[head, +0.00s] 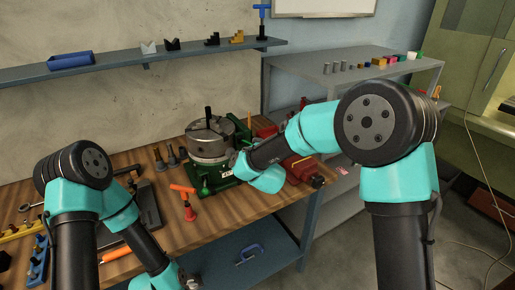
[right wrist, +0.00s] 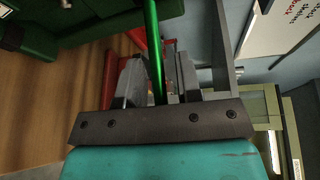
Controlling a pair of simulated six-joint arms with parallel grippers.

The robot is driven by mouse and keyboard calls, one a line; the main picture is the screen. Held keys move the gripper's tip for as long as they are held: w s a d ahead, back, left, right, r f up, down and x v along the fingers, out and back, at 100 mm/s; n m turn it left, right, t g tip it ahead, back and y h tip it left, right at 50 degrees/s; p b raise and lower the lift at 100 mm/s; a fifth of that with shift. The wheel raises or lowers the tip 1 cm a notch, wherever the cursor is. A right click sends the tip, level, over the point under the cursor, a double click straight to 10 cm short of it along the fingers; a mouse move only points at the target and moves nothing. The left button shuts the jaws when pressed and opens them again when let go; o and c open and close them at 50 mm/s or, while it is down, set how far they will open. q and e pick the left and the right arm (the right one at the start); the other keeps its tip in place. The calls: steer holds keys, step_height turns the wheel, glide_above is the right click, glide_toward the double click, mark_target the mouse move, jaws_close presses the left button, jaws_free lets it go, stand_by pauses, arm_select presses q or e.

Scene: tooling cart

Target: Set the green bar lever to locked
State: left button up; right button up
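The green bar lever (right wrist: 154,45) is a bright green rod in the right wrist view, running down from the top edge between the fingers of my right gripper (right wrist: 160,78). The fingers are apart, with a gap visible at the rod's right side. I cannot tell whether the left finger touches it. In the head view, my right gripper is at the right side of the green fixture (head: 223,171) with the round grey chuck (head: 209,146), largely hidden by my arm. My left gripper (head: 187,282) is low at the bottom edge, off the bench front; its fingers are unclear.
A red vise (head: 301,165) stands right of the fixture, close to my right arm. A red-and-orange handled piece (head: 187,204) and dark tool holders (head: 172,156) stand on the wooden bench (head: 235,207). A blue lower shelf (head: 225,262) holds a blue handle (head: 248,254).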

steer(key=shift+o, duration=0.5)
steer(key=shift+s, duration=0.25)
steer(key=s+d+r, duration=0.1)
steer(key=s+r, duration=0.1)
steer(key=s, duration=1.4)
steer(key=shift+s+d, duration=0.35)
steer(key=shift+r, duration=0.1)
steer(key=s+d+f+n+g, duration=0.1)
steer(key=d+f+n+g, duration=0.35)
steer(key=f, duration=0.75)
steer(key=s+d+f+n+g, duration=0.1)
steer(key=d+f+n+g, duration=0.3)
steer(key=f, duration=0.8)
steer(key=s+d+f+n+g+y, duration=0.1)
steer(key=s+d+f+n+g, duration=0.2)
steer(key=s+f, duration=0.4)
steer(key=s+d+f+n+g+y, duration=0.1)
steer(key=s+d+f+n+g, duration=0.3)
steer(key=s+f, duration=0.4)
steer(key=shift+s+d+f+n, duration=0.25)
steer(key=shift+d+f+n, duration=0.35)
steer(key=shift+f, duration=0.1)
